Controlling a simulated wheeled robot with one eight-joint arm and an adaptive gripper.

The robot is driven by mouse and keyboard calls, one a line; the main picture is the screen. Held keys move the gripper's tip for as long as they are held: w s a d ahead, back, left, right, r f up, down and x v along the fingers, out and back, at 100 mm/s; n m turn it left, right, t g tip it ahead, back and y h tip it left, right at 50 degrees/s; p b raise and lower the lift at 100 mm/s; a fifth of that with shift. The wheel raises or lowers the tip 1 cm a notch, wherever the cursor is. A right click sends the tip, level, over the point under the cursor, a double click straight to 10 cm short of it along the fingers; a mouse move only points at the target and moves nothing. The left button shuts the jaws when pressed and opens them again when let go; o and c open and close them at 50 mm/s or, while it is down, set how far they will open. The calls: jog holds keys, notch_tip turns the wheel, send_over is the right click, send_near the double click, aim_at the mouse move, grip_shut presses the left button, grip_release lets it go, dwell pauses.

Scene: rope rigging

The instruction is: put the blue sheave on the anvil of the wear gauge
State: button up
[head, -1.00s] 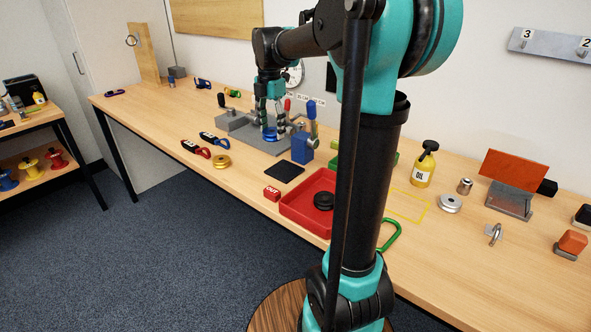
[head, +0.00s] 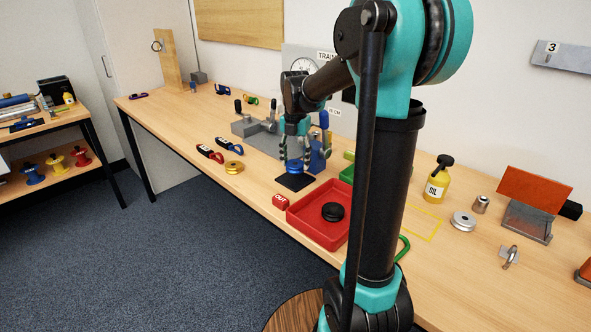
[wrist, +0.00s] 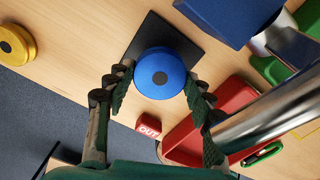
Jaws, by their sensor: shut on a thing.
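The blue sheave (head: 294,168) is held between the fingers of my gripper (head: 295,155), over the black square pad (head: 290,186). In the wrist view the sheave (wrist: 160,73) appears as a round blue disc with a dark centre, with a finger at each side, and it covers part of the pad (wrist: 150,32). I cannot tell whether it touches the pad. A blue block (head: 318,158) stands just right of the gripper, partly hidden by it; it also shows in the wrist view (wrist: 228,18). I cannot tell for sure which part is the anvil.
A grey fixture (head: 252,131) with upright handles stands behind the gripper. A red tray (head: 310,224) with a black sheave (head: 333,212) and a red OUT block (head: 280,202) are in front. A yellow sheave (head: 234,167) lies left. My arm hides part of the bench.

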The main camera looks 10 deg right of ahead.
aim_at(295, 164)
jog(key=shift+f, duration=1.65)
jog(key=o, duration=1.2)
jog(key=shift+f, duration=0.15)
notch_tip(295, 164, up, 12)
jog(key=shift+r, duration=0.2)
